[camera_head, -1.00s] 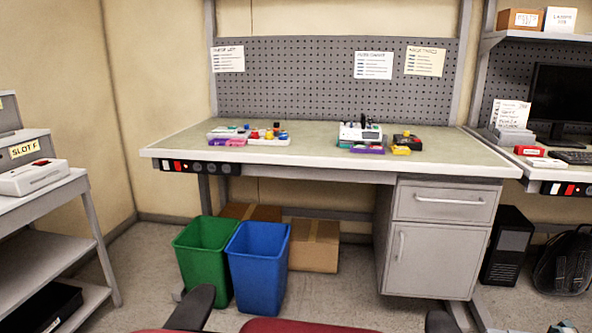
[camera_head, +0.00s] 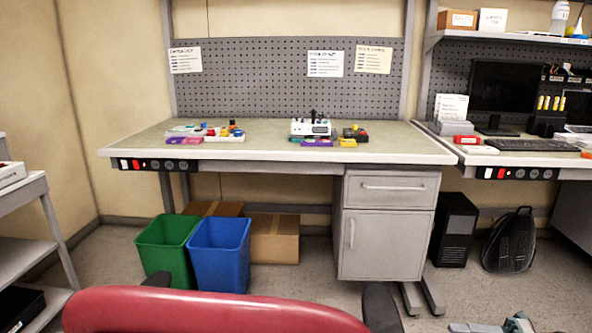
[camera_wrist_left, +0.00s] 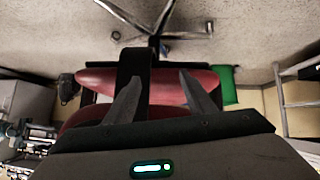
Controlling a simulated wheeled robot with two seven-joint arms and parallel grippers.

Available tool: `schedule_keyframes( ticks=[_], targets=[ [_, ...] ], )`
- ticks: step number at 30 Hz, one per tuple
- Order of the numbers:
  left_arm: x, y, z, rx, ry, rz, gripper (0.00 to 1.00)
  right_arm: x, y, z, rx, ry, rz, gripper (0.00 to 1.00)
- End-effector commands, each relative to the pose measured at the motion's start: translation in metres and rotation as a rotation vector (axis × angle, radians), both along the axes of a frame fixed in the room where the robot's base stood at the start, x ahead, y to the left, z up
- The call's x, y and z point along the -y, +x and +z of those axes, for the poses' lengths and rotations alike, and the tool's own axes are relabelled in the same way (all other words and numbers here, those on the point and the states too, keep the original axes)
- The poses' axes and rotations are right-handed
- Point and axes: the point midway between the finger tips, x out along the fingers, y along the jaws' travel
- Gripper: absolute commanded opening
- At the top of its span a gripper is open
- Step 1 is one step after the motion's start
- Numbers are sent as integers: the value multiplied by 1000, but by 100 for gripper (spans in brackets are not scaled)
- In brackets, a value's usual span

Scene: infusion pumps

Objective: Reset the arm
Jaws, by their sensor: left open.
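My left gripper (camera_wrist_left: 163,95) shows in the left wrist view, with its two dark fingers spread apart and nothing between them. It is in front of the red chair (camera_wrist_left: 150,85), whose seat and back show behind the fingers; I cannot tell whether they touch. The red chair back (camera_head: 210,310) also fills the bottom of the head view. Neither gripper is clearly visible in the head view. A grey piece of machinery (camera_head: 500,326) shows at its bottom right edge, too cut off to identify.
The workbench (camera_head: 280,150) carries several coloured parts and a white device (camera_head: 311,128). Below it stand a green bin (camera_head: 166,248), a blue bin (camera_head: 220,255) and cardboard boxes (camera_head: 274,238). A grey cart (camera_head: 45,205) is at left.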

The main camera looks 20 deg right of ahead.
Motion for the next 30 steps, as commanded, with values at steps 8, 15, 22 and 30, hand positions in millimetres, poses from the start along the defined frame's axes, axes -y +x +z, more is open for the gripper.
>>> schedule_keyframes(
  ticks=[8,15,22,30],
  targets=[
    [0,0,0,0,0,0,50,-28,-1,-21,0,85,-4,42],
    [0,0,0,0,0,0,50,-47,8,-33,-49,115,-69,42],
    [0,0,0,0,0,0,50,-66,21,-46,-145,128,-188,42],
    [0,0,0,0,0,0,50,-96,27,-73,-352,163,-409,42]
  ],
)
